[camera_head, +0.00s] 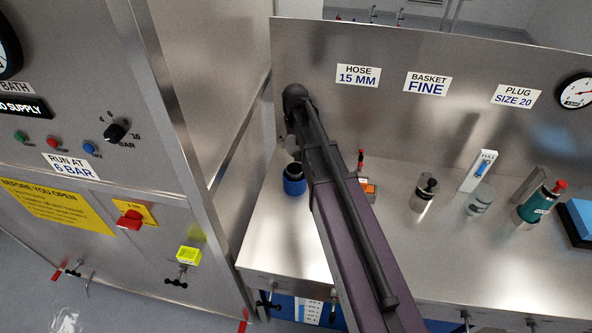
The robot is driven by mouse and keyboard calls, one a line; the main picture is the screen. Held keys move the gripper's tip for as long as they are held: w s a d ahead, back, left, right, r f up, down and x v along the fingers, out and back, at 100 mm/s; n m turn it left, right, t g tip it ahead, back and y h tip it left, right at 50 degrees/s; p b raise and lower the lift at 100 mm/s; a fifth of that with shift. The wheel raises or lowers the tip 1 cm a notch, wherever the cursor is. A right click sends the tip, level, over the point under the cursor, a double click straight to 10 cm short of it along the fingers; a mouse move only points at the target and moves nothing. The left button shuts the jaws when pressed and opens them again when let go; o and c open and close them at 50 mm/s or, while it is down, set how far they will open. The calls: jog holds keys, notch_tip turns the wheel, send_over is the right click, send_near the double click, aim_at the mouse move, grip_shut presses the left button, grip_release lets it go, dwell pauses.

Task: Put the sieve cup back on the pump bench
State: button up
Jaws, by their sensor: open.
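The steel pump bench (275,235) stands at the right, with a back panel behind it. A dark cup with a blue band (294,180) stands upright on its left part. I cannot tell whether this is the sieve cup. My arm reaches across the bench to the panel side. My gripper (292,150) shows only in part, just above and behind the blue-banded cup. It looks apart from the cup, and my arm hides much of it. I see nothing held in it. A metal cylinder with a black knob (424,192) stands right of my arm.
A clear jar (480,200), a "FULL" gauge (480,171), a teal cylinder with a red top (539,206) and a blue block (578,220) stand at right. An orange-and-black item (369,190) is beside my arm. A steel cabinet (110,170) stands at left. The bench's front-left is clear.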

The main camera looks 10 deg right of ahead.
jog(key=shift+w+r, duration=0.2)
jog(key=shift+f, duration=0.2)
jog(key=b, duration=0.8)
send_near(295, 170)
jog(key=s+f, duration=0.1)
jog(key=s, duration=0.2)
jog(key=shift+w+a+f+b, duration=0.15)
jog(key=shift+a+f+b, duration=0.1)
jog(key=shift+f+b, duration=0.05)
jog(key=shift+f, duration=0.15)
jog(key=shift+f+b, duration=2.45)
jog(key=shift+b, duration=0.15)
jog(key=c, duration=1)
